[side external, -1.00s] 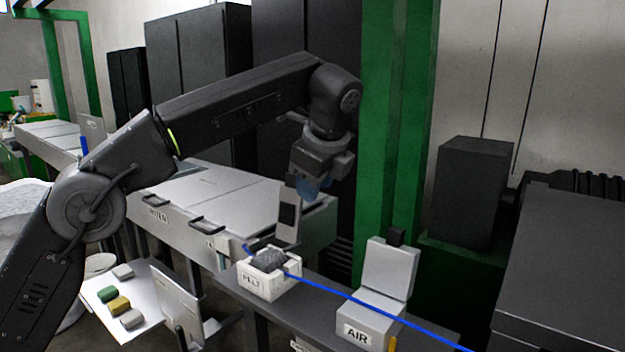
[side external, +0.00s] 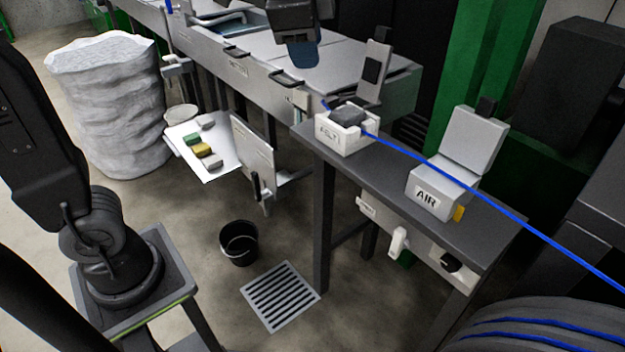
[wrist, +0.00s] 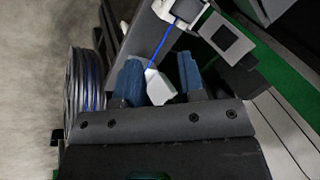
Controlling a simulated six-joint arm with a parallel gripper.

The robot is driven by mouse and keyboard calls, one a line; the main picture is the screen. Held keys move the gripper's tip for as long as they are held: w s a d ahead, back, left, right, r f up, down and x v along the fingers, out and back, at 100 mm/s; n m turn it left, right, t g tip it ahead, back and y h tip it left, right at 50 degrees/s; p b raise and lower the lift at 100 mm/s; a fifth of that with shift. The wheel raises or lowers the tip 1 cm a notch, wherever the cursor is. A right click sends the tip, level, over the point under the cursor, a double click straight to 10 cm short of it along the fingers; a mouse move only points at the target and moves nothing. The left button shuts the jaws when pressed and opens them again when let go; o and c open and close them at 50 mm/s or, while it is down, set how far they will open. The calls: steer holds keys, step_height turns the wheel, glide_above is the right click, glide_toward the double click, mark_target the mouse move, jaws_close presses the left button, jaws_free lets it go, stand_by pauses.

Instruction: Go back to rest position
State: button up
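The blue cable (side external: 480,205) runs taut from the small white FELT box (side external: 338,137) past the AIR box (side external: 428,198) toward a reel (side external: 560,325) at the lower right. It lies in the FELT box with a grey felt block (side external: 348,115). My gripper (side external: 303,55) hangs at the top, apart from the cable and both boxes, with only its lower end in view. In the wrist view, the blue fingers of my gripper (wrist: 160,75) stand apart with nothing held. The cable (wrist: 163,45) and a pale box show beyond them.
A dark bench (side external: 400,175) carries both boxes. A hinged panel (side external: 375,70) stands behind the FELT box. A grey cabinet with handles (side external: 260,65), a white tray with several blocks (side external: 205,150) and a black bucket (side external: 238,243) stand nearby. A green post (side external: 490,60) rises behind.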

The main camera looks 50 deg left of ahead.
steer(key=s+a+f+n+t+h, duration=0.1)
steer(key=s+a+f+n, duration=0.1)
steer(key=s+f+n, duration=0.7)
steer(key=s+f, duration=0.3)
steer(key=s, duration=0.3)
steer(key=shift+f+h, duration=0.2)
steer(key=shift+h, duration=0.2)
stand_by(0.9)
